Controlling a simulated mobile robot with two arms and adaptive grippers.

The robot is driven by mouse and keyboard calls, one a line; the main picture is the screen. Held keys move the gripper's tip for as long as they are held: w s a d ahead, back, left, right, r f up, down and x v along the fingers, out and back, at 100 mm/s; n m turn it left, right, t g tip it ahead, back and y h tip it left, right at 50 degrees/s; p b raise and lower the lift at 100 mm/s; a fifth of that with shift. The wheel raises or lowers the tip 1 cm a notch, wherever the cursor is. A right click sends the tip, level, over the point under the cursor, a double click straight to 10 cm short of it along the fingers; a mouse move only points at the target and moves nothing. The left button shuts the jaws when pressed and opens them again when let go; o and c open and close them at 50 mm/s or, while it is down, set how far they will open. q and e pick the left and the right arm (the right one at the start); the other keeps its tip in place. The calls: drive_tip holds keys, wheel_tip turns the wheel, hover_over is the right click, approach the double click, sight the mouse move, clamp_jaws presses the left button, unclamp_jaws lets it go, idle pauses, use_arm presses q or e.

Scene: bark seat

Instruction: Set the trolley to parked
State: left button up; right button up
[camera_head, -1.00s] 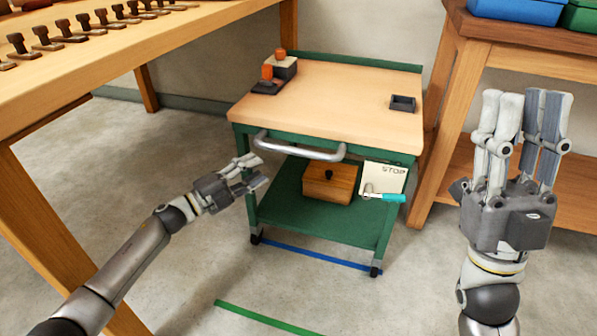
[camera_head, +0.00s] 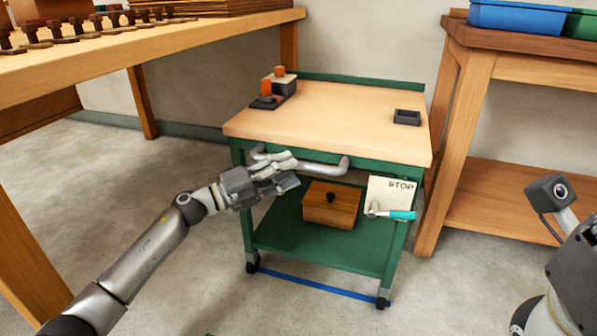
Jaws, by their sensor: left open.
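The green trolley with a wooden top (camera_head: 340,124) stands in the middle of the head view, between two benches. A grey bar handle (camera_head: 325,169) runs along its front. A white plate marked STOP (camera_head: 392,190) with a teal-gripped lever (camera_head: 398,214) is on its front right; the lever points right. My left gripper (camera_head: 290,172) is open at the left part of the handle, overlapping it in view; whether it touches I cannot tell. Part of my right arm shows at the lower right, but its gripper fingers do not show.
A wooden box (camera_head: 331,204) sits on the lower shelf. A blue floor line (camera_head: 310,284) runs by the front wheels. Benches flank the trolley left (camera_head: 180,35) and right (camera_head: 545,52); the floor in front is clear.

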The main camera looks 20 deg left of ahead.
use_arm(q)
drive_tip(key=shift+b+x, duration=0.45)
drive_tip(key=shift+x, duration=1.35)
clamp_jaws()
